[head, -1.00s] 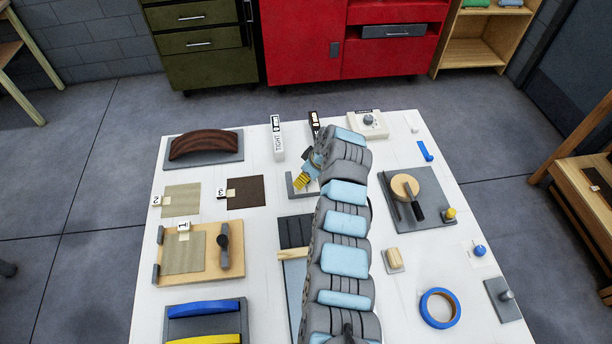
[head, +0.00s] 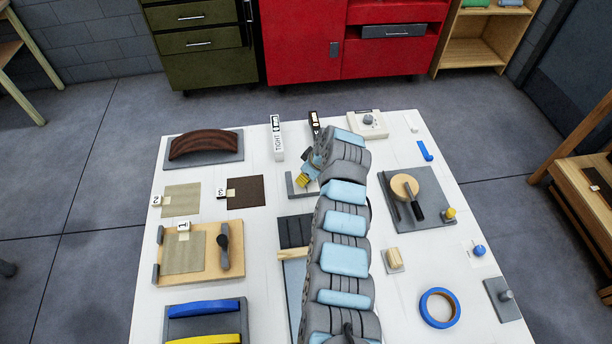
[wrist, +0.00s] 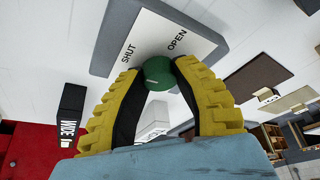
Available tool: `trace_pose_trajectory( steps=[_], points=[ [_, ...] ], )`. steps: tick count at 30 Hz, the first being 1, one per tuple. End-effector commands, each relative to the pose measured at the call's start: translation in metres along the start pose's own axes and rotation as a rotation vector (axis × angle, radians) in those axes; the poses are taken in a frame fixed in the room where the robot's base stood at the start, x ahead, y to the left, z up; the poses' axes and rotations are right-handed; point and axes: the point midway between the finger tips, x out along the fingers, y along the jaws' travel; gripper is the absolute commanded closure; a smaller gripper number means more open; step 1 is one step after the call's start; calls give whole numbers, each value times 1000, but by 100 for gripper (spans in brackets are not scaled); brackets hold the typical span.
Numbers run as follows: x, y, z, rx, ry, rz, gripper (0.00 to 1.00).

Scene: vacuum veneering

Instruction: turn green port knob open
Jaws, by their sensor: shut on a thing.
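The green port knob (wrist: 158,74) is round and sits at the edge of a white label plate (wrist: 165,38) in the wrist view. The plate reads SHUT on the left and OPEN on the right. My gripper (head: 302,181) has yellow ribbed fingers with dark inner pads. In the wrist view the fingers are closed on the knob from both sides. In the head view the knob is hidden by my gripper and arm, beside a grey bracket (head: 291,186).
A TIGHT block (head: 277,140) and a dark block (head: 314,125) stand behind my gripper. A white dial box (head: 378,128) is at the back right. A dark square sheet (head: 250,192) lies to the left. My arm covers the table's middle.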

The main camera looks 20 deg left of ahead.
Motion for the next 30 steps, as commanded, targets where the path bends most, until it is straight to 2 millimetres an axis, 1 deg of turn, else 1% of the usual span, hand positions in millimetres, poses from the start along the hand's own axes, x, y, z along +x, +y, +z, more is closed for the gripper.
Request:
trace_pose_trajectory(
  steps=[7,14,30],
  points=[
    [0,-1,0,55,0,22,100],
    [0,-3,-2,179,1,73,100],
    [2,-3,-2,640,0,268,100]
  ],
)
